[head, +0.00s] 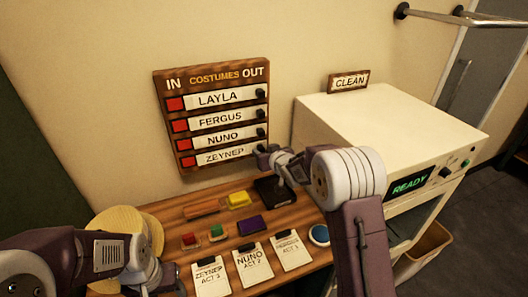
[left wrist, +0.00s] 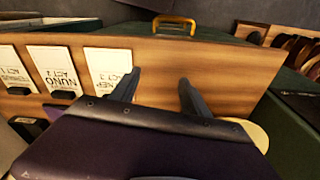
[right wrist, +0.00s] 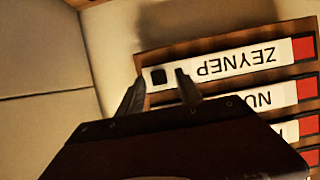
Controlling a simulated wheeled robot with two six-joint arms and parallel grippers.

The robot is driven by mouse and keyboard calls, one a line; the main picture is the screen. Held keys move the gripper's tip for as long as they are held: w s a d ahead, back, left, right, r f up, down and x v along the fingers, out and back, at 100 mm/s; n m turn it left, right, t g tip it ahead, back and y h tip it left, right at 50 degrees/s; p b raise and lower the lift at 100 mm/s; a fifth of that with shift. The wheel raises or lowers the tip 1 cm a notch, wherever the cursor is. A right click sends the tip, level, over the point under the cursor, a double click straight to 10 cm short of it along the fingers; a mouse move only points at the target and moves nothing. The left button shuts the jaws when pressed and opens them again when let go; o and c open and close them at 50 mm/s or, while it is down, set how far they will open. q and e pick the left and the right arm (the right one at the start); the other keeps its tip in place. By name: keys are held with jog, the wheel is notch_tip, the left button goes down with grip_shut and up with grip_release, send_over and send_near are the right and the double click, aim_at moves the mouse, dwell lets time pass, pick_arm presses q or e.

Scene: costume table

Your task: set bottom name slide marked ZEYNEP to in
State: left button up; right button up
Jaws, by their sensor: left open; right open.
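The wooden costume board (head: 162,120) hangs on the wall, with IN at its left and OUT at its right. Its bottom name slide, ZEYNEP (head: 226,157), has a red square showing at the left and sits toward OUT. The slide shows upside down in the right wrist view (right wrist: 236,62), with its black knob (right wrist: 158,76) at the OUT end. My right gripper (right wrist: 158,82) is open, its fingertips on either side of the knob in that view; contact cannot be told. My left gripper (left wrist: 157,85) is open and empty near the table, low at left in the head view.
Slides for LAYLA (head: 218,98), FERGUS (head: 220,118) and NUNO (head: 222,137) sit above, also toward OUT. A white READY machine (head: 385,115) stands close at right.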

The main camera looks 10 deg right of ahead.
jog(key=c, duration=0.7)
grip_shut()
jog(key=shift+w, duration=0.1)
dwell(0.5)
